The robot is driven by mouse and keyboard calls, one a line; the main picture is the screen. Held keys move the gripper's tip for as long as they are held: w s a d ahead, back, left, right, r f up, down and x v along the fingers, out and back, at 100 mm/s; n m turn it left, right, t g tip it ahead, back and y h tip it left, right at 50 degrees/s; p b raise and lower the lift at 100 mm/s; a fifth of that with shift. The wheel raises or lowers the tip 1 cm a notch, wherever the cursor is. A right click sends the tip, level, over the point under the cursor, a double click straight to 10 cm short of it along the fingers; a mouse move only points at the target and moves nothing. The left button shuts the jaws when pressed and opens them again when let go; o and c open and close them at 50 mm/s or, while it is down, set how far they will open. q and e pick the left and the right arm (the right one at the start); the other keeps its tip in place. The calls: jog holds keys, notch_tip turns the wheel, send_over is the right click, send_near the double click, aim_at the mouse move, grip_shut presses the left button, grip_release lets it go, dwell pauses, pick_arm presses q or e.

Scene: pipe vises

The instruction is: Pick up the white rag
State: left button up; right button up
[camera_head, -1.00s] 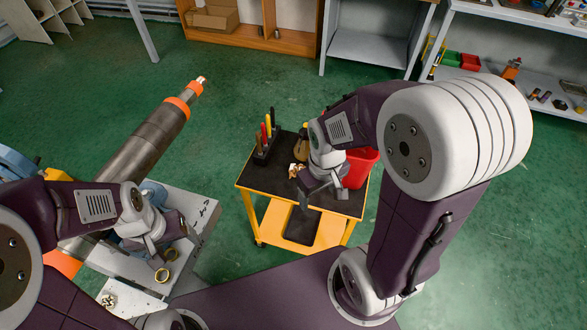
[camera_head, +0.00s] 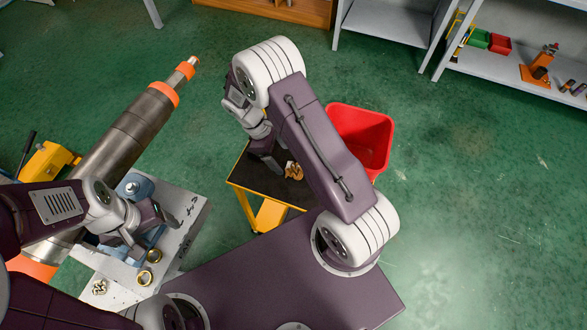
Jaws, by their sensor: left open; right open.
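A small crumpled whitish rag (camera_head: 100,287) lies on the grey metal bench (camera_head: 192,212) at the lower left. A second crumpled rag, tan-brown (camera_head: 293,171), lies on the black top of the yellow cart (camera_head: 240,176). My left gripper (camera_head: 151,232) is open above the bench, up and to the right of the whitish rag and apart from it. My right gripper (camera_head: 270,155) is over the cart, just left of the tan-brown rag. It is open, and its fingers are partly hidden by my arm.
Two brass rings (camera_head: 149,268) lie on the bench between the whitish rag and my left gripper. A long steel pipe (camera_head: 125,140) with orange bands slants above the bench. A red bin (camera_head: 362,135) stands behind my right arm. Shelves (camera_head: 390,28) line the back; floor is clear at right.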

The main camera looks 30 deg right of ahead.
aim_at(289, 167)
jog(key=shift+d+f, duration=0.25)
jog(key=shift+f, duration=0.3)
jog(key=shift+d+f, duration=0.2)
jog(key=shift+f, duration=0.3)
jog(key=x, duration=0.5)
jog(key=shift+s+f, duration=0.1)
jog(key=shift+s, duration=0.05)
jog(key=c, duration=1.5)
